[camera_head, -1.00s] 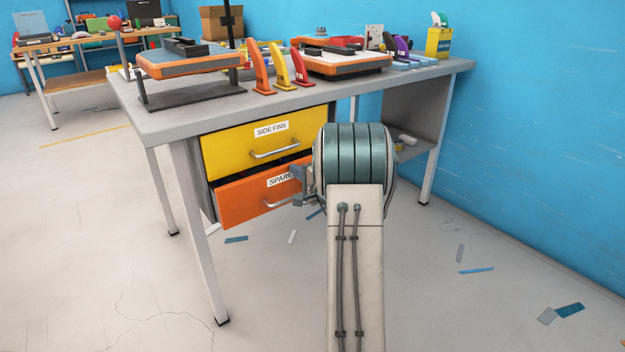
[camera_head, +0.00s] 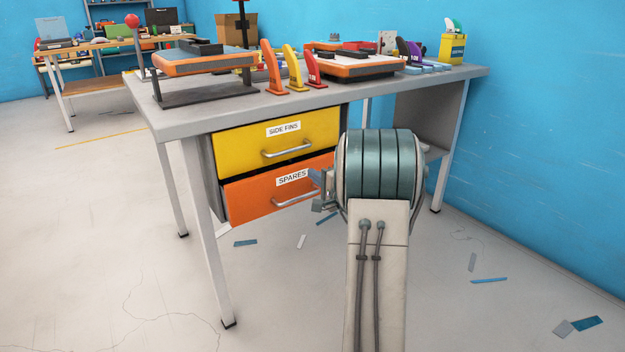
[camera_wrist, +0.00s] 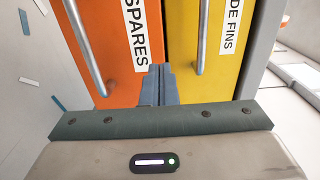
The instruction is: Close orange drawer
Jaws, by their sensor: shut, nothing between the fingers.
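The orange drawer (camera_head: 250,198), labelled SPARES, is the lower drawer under the workbench. Its front looks about level with the yellow drawer (camera_head: 235,143) above it, with a thin dark gap between them. My gripper (camera_head: 317,186) is at the right part of the orange front, partly hidden by my arm in the head view. In the wrist view, my gripper (camera_wrist: 158,70) is shut and empty, its fingertips at the orange drawer (camera_wrist: 112,45) beside the SPARES label, near the border with the yellow drawer (camera_wrist: 190,30). Whether the tips touch is hard to tell.
The orange drawer's bar handle (camera_head: 295,198) is close to my gripper, left of it in the head view. The workbench (camera_head: 190,126) carries boards and colored fins. A bench leg (camera_head: 208,235) stands left of the drawers. Flat scraps lie on the floor.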

